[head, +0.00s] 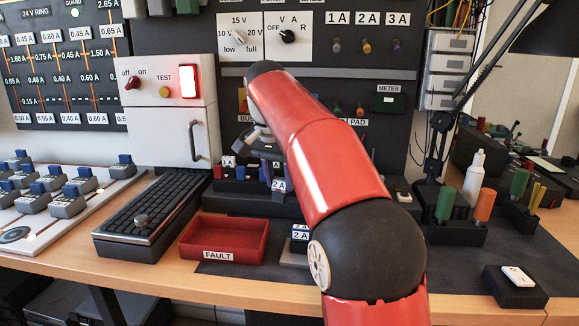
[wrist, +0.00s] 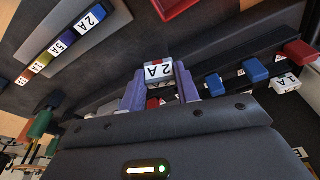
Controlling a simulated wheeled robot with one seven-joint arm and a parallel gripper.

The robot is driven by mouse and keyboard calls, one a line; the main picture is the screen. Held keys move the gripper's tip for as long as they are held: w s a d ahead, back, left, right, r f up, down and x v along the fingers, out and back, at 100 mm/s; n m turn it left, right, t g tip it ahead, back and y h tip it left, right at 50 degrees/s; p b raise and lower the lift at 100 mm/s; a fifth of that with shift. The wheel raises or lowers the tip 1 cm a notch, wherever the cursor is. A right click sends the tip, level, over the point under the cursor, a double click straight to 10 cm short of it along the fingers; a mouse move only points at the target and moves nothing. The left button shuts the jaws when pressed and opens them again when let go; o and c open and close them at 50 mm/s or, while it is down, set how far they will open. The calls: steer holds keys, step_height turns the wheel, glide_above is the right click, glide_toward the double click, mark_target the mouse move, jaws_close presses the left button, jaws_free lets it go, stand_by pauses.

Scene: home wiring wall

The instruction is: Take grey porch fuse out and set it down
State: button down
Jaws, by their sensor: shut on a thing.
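My gripper (wrist: 158,85) is shut on a grey fuse (wrist: 157,71) with a white 2 A label, held between its two fingertips in the wrist view. In the head view my gripper (head: 268,152) is partly hidden behind my red arm, and a 2 A label (head: 278,185) shows just below it, in front of the dark fuse block (head: 262,201). I cannot tell whether the fuse is clear of its seat. The porch name cannot be read.
A red FAULT tray (head: 222,241) stands in front of the fuse block. Blue fuses (wrist: 255,70) and a red fuse (wrist: 300,51) sit beside my gripper. A grey holder with several labelled fuses (head: 300,233) is partly behind my arm.

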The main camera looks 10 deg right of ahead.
steer(key=shift+s+a+f+m+t+y, duration=0.2)
steer(key=shift+s+a+f+m+y, duration=0.55)
steer(key=shift+a+m+y, duration=1.3)
steer(key=shift+s+a+f+m+t+y, duration=0.2)
steer(key=shift+s+a+f+m+y, duration=0.7)
steer(key=shift+m, duration=1.85)
steer(key=shift+s+a+f+m+t+y, duration=0.3)
steer(key=shift+a+f+m+y, duration=0.6)
steer(key=shift+a+m+y, duration=1.35)
steer(key=f+b, duration=0.5)
steer(key=shift+d, duration=0.3)
steer(key=shift+r, duration=0.1)
steer(key=c, duration=0.9)
jaws_free()
steer(key=shift+c, duration=0.2)
